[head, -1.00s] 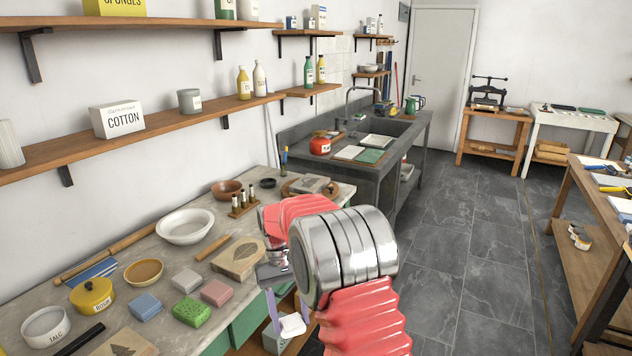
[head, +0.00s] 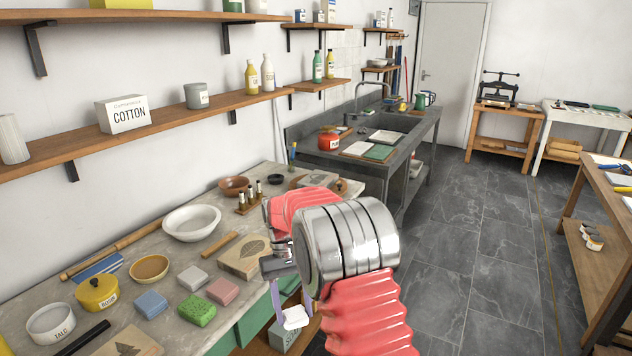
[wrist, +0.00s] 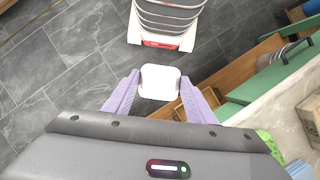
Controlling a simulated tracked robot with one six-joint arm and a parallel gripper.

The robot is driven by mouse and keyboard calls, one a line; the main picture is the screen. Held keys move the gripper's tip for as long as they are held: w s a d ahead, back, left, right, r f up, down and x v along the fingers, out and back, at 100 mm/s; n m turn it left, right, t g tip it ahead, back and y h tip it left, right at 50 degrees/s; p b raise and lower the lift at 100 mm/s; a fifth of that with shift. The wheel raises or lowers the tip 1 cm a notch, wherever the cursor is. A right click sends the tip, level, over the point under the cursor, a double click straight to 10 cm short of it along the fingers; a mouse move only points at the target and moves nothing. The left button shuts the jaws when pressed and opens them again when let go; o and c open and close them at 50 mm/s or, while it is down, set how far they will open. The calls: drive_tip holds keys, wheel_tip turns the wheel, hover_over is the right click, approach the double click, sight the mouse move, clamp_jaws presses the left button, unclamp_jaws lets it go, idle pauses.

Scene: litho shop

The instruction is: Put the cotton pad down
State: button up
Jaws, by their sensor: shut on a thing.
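The white cotton pad (wrist: 159,82) is held between the two pale purple fingers of my gripper (wrist: 153,92) in the wrist view. In the head view the cotton pad (head: 296,318) shows below my arm, with my gripper (head: 290,311) shut on it. The pad hangs in the air just off the front edge of the stone-topped counter (head: 150,255). Part of the fingers is hidden by the arm in the head view.
The counter holds a block with a leaf design (head: 243,257), a green sponge (head: 197,310), a pink block (head: 222,291), a blue block (head: 151,304), a white block (head: 192,278), a yellow rosin pot (head: 97,294) and a white bowl (head: 192,223).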

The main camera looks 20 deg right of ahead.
drive_tip(key=shift+r, duration=0.1)
drive_tip(key=w+r+n+h, duration=0.2)
drive_tip(key=w+r+n, duration=0.3)
drive_tip(key=r, duration=0.6)
drive_tip(key=shift+a+n+t, duration=0.3)
drive_tip(key=shift+a+n, duration=0.1)
drive_tip(key=shift+a, duration=0.05)
